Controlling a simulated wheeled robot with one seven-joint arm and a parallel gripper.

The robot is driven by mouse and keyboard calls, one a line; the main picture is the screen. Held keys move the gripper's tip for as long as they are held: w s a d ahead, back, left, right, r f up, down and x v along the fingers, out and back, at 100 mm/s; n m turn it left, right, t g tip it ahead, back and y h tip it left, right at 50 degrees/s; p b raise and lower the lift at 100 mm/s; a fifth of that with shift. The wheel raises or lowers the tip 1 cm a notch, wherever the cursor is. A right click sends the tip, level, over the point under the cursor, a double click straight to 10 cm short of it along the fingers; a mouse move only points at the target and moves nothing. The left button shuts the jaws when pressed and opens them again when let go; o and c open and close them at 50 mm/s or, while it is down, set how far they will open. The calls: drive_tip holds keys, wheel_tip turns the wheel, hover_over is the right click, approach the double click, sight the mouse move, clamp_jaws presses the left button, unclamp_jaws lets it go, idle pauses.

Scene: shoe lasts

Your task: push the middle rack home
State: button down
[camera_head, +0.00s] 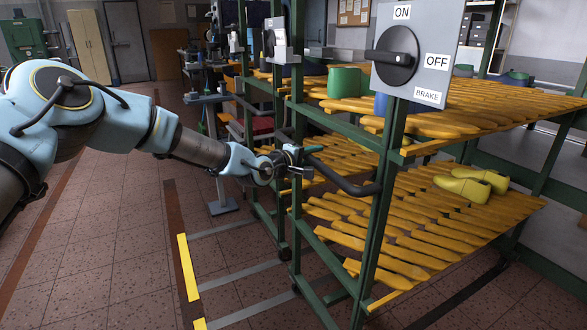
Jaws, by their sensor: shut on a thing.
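Green-framed racks with yellow slatted shelves stand in a row on the right. The nearest rack (375,240) has a black bar handle (345,180) across its front and a grey switch plate (449,62) marked ON, OFF and BRAKE. I cannot tell which rack is the middle one. My gripper (298,163) is shut on the nearest rack's handle, near its left part. The fingertips are small and partly hidden.
Yellow-green shoe lasts (470,186) lie on a lower shelf; a green last (344,82) stands on the upper one. Yellow tape (187,267) and grey lines (235,276) mark the floor before the racks. The tiled floor (110,240) at left is clear. Cabinets (90,47) stand far back.

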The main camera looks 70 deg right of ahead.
sight(308, 157)
drive_tip(key=shift+s+d+r+b, duration=0.15)
drive_tip(key=shift+s+d+b, duration=0.3)
drive_tip(key=shift+s+d, duration=0.65)
drive_tip(key=shift+d, duration=0.1)
drive_tip(key=c, duration=0.7)
unclamp_jaws()
drive_tip(key=shift+d, duration=0.1)
drive_tip(key=shift+o, duration=0.2)
drive_tip(key=shift+w, duration=0.1)
drive_tip(key=b+v, duration=0.1)
drive_tip(key=v, duration=0.9)
drive_tip(key=shift+w+a, duration=0.1)
drive_tip(key=shift+a, duration=0.3)
